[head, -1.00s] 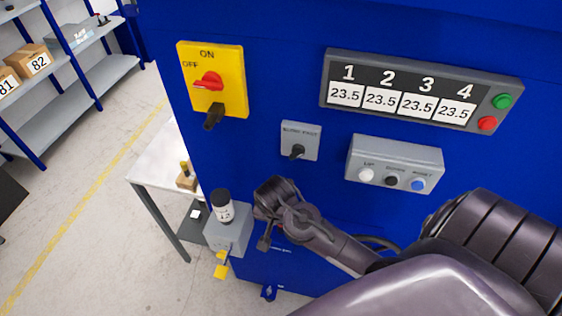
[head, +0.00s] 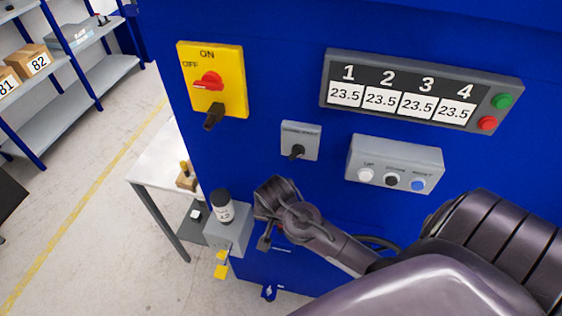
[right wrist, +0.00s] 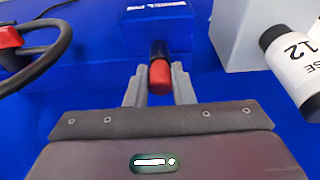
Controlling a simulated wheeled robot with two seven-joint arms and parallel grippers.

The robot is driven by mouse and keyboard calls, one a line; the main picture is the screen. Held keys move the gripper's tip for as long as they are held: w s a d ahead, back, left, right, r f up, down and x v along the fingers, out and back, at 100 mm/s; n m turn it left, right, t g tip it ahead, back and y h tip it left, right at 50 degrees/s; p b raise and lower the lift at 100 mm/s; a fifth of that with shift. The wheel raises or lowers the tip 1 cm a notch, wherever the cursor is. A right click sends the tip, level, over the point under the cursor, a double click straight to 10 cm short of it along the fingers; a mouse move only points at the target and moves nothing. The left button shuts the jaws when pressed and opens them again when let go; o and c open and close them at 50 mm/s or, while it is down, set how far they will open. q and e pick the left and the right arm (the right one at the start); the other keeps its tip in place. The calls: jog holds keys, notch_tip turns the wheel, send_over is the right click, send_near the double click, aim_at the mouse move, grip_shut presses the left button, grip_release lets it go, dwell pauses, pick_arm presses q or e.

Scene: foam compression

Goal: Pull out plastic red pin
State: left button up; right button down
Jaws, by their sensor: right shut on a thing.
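The red pin (right wrist: 160,76) shows in the right wrist view as a rounded red end on a dark shaft, in front of a blue block (right wrist: 158,28) on the blue machine. My right gripper (right wrist: 160,88) is shut on the red pin, with one grey finger on each side of it. In the head view my right arm reaches down to the machine's front and my right gripper (head: 264,243) is seen from behind; the pin is hidden there. My left gripper is not in view.
A grey box (head: 229,238) with a bottle marked 12 (head: 222,207) is close left of my right gripper. A dark handwheel (right wrist: 38,45) is at the left in the wrist view. A yellow switch panel (head: 212,79) and button box (head: 394,164) are above.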

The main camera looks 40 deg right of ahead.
jog(key=shift+r, duration=1.8)
dwell(0.6)
jog(key=shift+r, duration=2.45)
